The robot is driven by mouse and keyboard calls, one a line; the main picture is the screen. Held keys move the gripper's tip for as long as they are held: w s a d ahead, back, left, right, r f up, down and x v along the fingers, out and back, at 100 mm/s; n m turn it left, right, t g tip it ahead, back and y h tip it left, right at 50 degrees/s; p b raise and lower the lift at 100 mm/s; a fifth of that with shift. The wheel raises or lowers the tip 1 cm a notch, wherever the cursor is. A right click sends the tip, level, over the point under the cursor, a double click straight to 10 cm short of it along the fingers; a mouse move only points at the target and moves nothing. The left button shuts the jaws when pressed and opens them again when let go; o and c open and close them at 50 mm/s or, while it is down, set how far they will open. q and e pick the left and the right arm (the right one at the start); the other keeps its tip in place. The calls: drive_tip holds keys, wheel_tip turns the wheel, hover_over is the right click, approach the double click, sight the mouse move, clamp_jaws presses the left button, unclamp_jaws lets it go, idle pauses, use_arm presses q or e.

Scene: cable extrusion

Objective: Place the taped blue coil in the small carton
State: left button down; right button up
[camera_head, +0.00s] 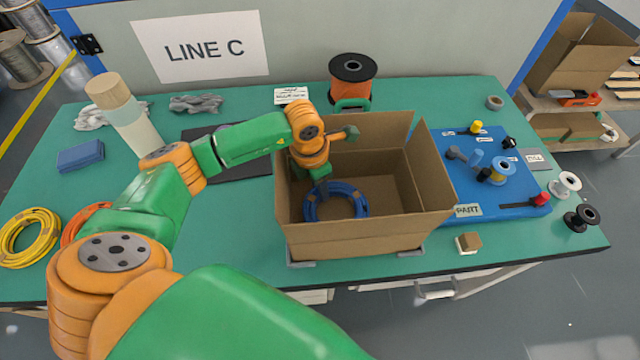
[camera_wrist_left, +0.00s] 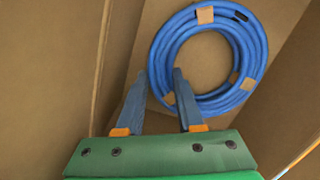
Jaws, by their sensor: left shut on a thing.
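The blue coil (camera_head: 366,202) is inside the open cardboard carton (camera_head: 365,240), low and close to the bottom. The wrist view shows the coil (camera_wrist_left: 253,50) as a ring with tan tape tabs around it, over the carton's brown floor. I cannot tell whether it rests on the floor. My left gripper (camera_head: 322,190) reaches down into the carton at the coil's far left side. In the wrist view the left gripper's fingers (camera_wrist_left: 159,78) straddle the ring's left side and are shut on it. My right gripper is not in view.
The carton's walls and raised flaps surround my left gripper. A blue board (camera_head: 500,205) with spools and small parts lies to the right. An orange cable spool (camera_head: 353,78) stands behind. A yellow coil (camera_head: 30,238) lies at the left, and a small brown block (camera_head: 468,242) at front right.

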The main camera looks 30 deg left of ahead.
use_arm(q)
drive_tip(key=shift+f, duration=0.1)
drive_tip(key=c, duration=0.5)
unclamp_jaws()
drive_tip(key=shift+c, duration=0.2)
wheel_tip(320, 180, up, 12)
drive_tip(key=s+b, duration=0.1)
drive_tip(key=shift+s+a, duration=0.2)
drive_tip(key=shift+a, duration=0.2)
